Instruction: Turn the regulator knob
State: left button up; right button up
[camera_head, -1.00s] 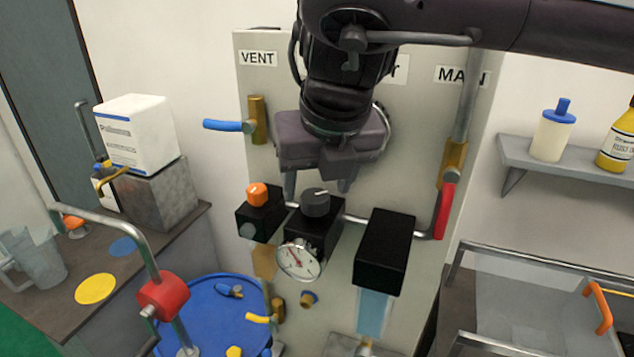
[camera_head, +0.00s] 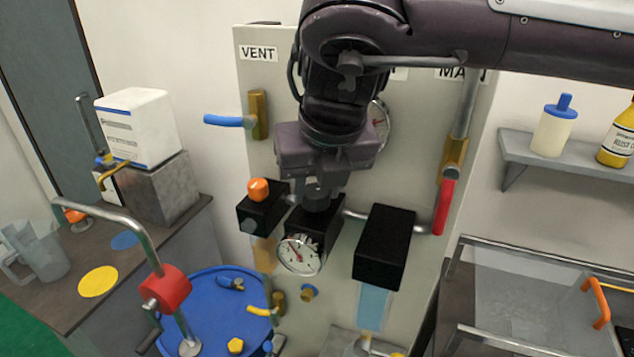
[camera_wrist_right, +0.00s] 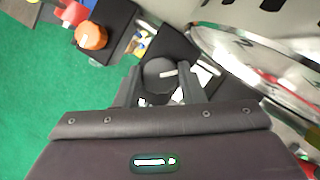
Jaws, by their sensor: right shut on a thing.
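The regulator knob is a dark grey round knob (camera_head: 316,199) with a white pointer line, on top of a black block (camera_head: 318,228) on the panel. A round white gauge (camera_head: 301,255) faces out from the front of that block. My right gripper (camera_head: 317,190) comes down from above and is shut on the knob, one finger on each side. In the right wrist view the knob (camera_wrist_right: 160,75) sits between the two fingers, its white line showing. My left gripper is not in view.
An orange knob (camera_head: 258,190) on another black block stands just left. A larger black box (camera_head: 384,247) is at right. A blue-handled VENT valve (camera_head: 229,121) and a red-handled valve (camera_head: 444,206) flank the panel. A second gauge (camera_head: 380,128) is partly hidden behind my arm.

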jog(key=o, duration=1)
jog(key=b+v, duration=0.1)
jog(key=v, duration=0.6)
jog(key=shift+s+r, duration=0.2)
jog(key=shift+r, duration=0.15)
jog(key=shift+d, duration=0.15)
